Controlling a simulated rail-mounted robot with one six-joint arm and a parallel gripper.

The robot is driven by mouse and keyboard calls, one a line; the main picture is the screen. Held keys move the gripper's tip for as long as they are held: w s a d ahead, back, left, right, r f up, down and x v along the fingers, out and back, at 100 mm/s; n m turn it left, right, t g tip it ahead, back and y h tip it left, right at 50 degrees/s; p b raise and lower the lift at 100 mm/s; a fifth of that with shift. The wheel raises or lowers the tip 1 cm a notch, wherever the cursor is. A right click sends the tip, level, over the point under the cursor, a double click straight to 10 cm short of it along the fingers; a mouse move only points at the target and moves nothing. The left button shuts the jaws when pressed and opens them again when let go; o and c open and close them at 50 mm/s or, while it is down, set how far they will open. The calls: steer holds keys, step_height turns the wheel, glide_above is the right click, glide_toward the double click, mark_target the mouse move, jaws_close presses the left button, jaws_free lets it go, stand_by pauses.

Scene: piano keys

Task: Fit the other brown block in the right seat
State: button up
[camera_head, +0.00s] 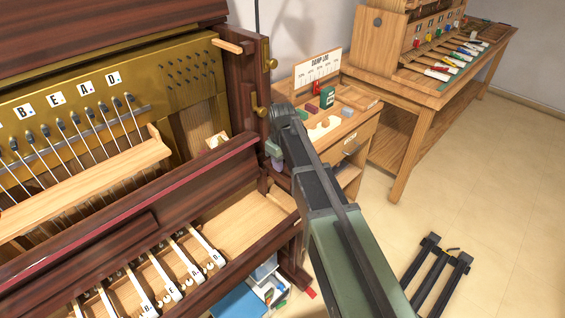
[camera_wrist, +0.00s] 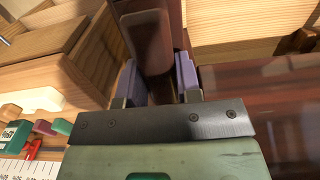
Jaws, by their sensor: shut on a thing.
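My gripper (camera_wrist: 157,75) has its two purple fingers around a dark brown block (camera_wrist: 148,38) in the wrist view and is shut on it. In the head view, my gripper (camera_head: 276,158) is beside the piano's right end, near the small workstand, and its block cannot be made out there. The piano (camera_head: 150,205) has dark red-brown wood. A bare pale wood bed (camera_head: 245,220) lies right of its white keys (camera_head: 190,262), at the right end. I cannot tell which part there is the right seat.
A small stand (camera_head: 345,140) holds a sign (camera_head: 317,70), a green box (camera_head: 327,97) and small blocks. A long wooden workbench (camera_head: 440,90) stands at the back right. A blue bin (camera_head: 240,300) sits below the piano.

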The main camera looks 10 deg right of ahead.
steer(key=shift+f+b, duration=4.65)
steer(key=shift+f, duration=0.25)
steer(key=shift+f, duration=0.1)
steer(key=o, duration=1.1)
step_height(320, 180, up, 11)
steer(key=p, duration=1.1)
